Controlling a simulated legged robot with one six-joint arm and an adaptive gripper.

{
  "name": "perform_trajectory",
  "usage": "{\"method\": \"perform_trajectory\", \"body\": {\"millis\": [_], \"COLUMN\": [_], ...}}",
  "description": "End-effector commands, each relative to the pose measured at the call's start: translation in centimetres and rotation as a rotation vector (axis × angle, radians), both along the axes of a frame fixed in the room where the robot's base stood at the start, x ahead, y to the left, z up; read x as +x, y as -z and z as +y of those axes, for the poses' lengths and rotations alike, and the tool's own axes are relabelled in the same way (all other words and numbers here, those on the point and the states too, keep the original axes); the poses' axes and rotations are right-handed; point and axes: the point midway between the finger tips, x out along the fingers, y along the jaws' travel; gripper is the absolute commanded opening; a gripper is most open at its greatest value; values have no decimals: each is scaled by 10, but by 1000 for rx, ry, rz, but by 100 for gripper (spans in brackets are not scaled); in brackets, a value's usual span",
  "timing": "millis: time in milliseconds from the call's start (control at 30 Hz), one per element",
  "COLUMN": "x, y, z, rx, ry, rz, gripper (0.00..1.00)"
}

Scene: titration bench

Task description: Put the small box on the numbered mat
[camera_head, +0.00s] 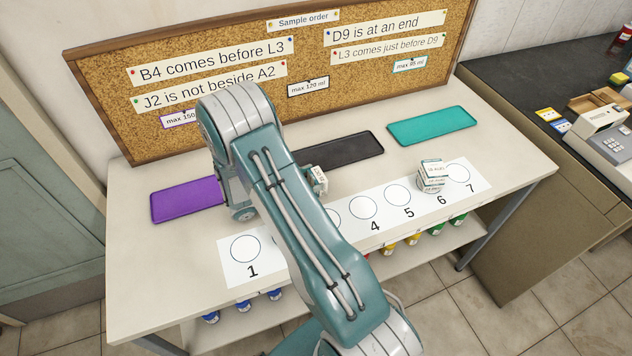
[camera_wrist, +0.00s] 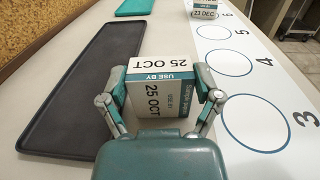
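The small white-and-teal box (camera_wrist: 161,98), marked 25 OCT, is between the fingers of my gripper (camera_wrist: 162,95) in the wrist view. Both fingers press against its sides, so my gripper is shut on it. In the head view only a part of the box (camera_head: 319,178) shows beside my arm, which hides my fingers. The white numbered mat (camera_head: 232,275) runs along the table's front, with circles and numbers up to 7; my arm covers spots 2 and 3. In the wrist view the box is between the black tray and the mat (camera_wrist: 285,95). I cannot tell whether it touches the table.
Another white box (camera_head: 432,176), marked 23 DEC in the wrist view, stands at spot 6. Purple (camera_head: 186,200), black (camera_head: 345,148) and teal (camera_head: 432,126) trays lie behind the mat. A corkboard (camera_head: 240,75) stands at the back. Bottles (camera_head: 436,229) sit on a shelf below.

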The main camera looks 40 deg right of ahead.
Motion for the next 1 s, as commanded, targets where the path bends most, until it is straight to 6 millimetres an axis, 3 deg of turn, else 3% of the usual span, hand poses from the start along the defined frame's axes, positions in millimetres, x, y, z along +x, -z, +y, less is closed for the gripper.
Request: {"method": "perform_trajectory", "body": {"millis": [67,100,367,533,633,933,1000], "x": [0,0,0,0,0,-50,-70], "y": [0,0,-2,-16,-35,-93,-101], "z": [0,0,0,0,0,-9,-13], "rx": [0,0,0,0,0,-1,0], "ry": [0,0,0,0,0,2,3], "rz": [0,0,-1,-4,-7,-4,0], "gripper": [34,26,26,26,26,26,26]}}
